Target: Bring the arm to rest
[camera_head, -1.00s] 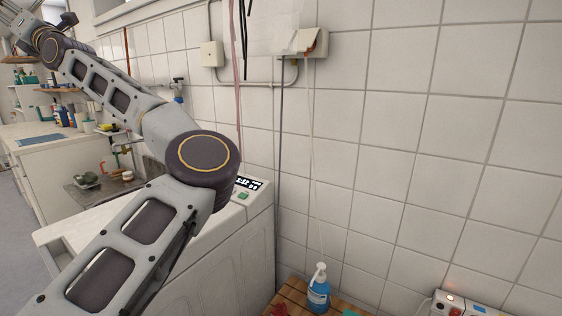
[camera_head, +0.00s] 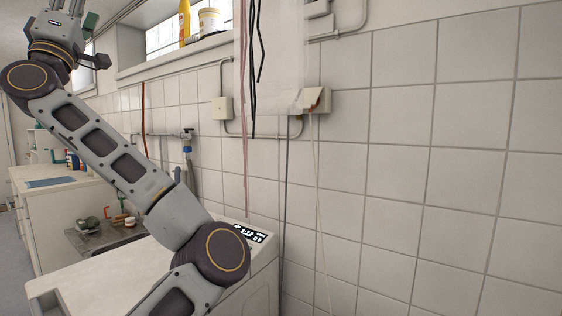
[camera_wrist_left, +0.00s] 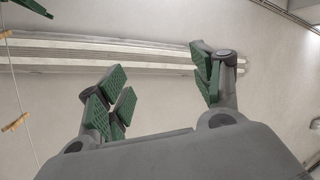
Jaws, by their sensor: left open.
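My left arm (camera_head: 112,145) reaches up and to the left across the head view. Its left gripper (camera_head: 80,12) is at the top left corner there, partly cut off by the frame's edge. In the left wrist view the left gripper (camera_wrist_left: 158,88) is open, with green-padded fingers spread well apart and nothing between them. It points up toward a pale ceiling with a long light fitting (camera_wrist_left: 150,52). My right gripper is in neither view.
A white machine (camera_head: 95,275) with a lit display (camera_head: 250,234) stands below the arm. A window sill (camera_head: 165,55) holds a yellow bottle (camera_head: 184,20) and a white tub (camera_head: 211,22). Pipes and hanging cords (camera_head: 252,70) run along the tiled wall. A counter (camera_head: 60,205) stands at left.

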